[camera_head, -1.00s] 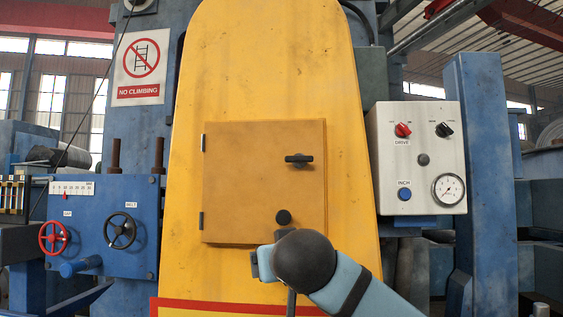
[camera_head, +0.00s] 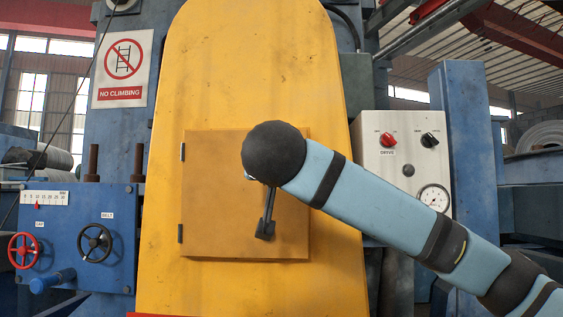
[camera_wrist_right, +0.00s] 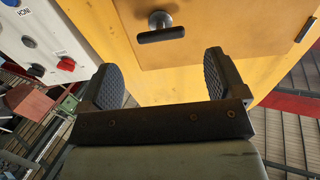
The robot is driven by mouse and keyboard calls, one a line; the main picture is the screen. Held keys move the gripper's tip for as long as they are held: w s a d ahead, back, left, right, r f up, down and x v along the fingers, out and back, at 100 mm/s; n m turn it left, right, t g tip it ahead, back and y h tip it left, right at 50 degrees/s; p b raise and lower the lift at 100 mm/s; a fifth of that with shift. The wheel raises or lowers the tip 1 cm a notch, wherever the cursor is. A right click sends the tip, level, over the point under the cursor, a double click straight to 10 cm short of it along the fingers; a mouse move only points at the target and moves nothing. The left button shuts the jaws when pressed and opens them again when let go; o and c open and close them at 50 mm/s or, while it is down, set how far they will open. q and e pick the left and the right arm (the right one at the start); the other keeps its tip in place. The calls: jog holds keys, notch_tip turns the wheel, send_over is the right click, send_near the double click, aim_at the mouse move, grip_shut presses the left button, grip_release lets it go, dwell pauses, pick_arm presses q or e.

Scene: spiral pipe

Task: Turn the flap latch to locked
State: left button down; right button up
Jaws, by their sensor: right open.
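The flap (camera_head: 214,200) is a tan square door on a yellow panel (camera_head: 245,80), and it is closed. In the head view my right arm's black joint covers the place of its latch. The right wrist view shows the latch (camera_wrist_right: 160,35), a dark T-shaped handle on a round post. Its bar lies roughly level, along the flap's edge direction. My right gripper (camera_wrist_right: 160,68) is open and empty. Its two fingers are spread on either side of the latch's line, and the latch stands apart beyond them. My left gripper is not in view.
A grey control box (camera_head: 400,160) with knobs and a gauge stands right of the panel. A blue box (camera_head: 85,235) with red and black handwheels stands at the left. A no-climbing sign (camera_head: 122,70) hangs above it. The flap's left part is clear.

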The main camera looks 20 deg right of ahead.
jog(key=shift+p+x, duration=1.1)
jog(key=shift+x, duration=2.5)
jog(key=c, duration=0.9)
jog(key=shift+f, duration=0.1)
